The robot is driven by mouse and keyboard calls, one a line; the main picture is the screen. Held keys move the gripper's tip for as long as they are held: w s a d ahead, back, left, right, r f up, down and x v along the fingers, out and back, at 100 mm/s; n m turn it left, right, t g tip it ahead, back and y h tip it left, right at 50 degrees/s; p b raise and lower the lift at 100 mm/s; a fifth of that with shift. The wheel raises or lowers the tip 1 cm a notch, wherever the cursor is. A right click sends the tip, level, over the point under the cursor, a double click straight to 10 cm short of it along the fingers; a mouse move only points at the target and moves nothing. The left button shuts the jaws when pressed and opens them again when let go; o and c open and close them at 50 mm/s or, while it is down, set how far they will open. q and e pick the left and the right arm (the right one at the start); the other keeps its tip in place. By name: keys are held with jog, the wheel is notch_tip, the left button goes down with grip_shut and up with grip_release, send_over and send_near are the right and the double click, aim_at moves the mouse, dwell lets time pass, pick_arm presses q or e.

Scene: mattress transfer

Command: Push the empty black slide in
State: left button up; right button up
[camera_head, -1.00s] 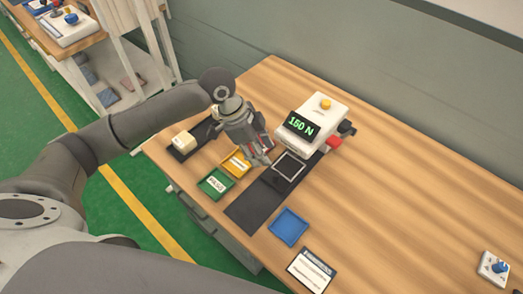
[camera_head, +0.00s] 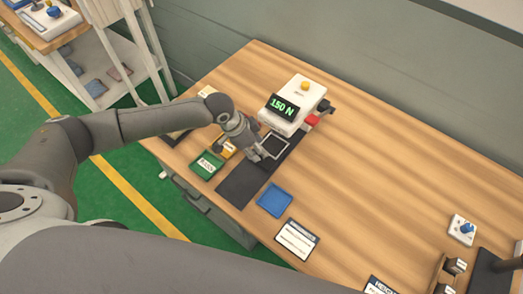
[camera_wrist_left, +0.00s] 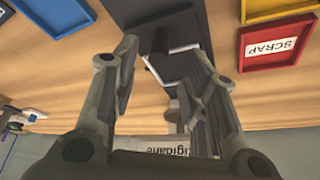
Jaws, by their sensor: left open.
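The black slide (camera_head: 273,146), with a pale square frame and nothing on its top, sits in front of the white tester (camera_head: 296,102) reading 150 N. Its dark track (camera_head: 240,184) runs toward the table's front edge. My left gripper (camera_head: 256,157) is low at the slide's near left edge. In the left wrist view my open fingers (camera_wrist_left: 160,62) stand either side of the slide's dark body (camera_wrist_left: 178,64); whether they touch it is unclear. The slide is partly hidden behind the fingers there. My right gripper is not in view.
Green (camera_head: 206,165) and yellow (camera_head: 228,146) trays lie left of the track, and a red SCRAP tray (camera_wrist_left: 275,50) shows in the wrist view. A blue tray (camera_head: 275,200) and a label card (camera_head: 297,240) lie to the right. The table's middle right is clear.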

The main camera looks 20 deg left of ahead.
aim_at(270, 148)
pick_arm(q)
jog(key=shift+x, duration=2.4)
jog(key=shift+s, duration=0.1)
grip_shut()
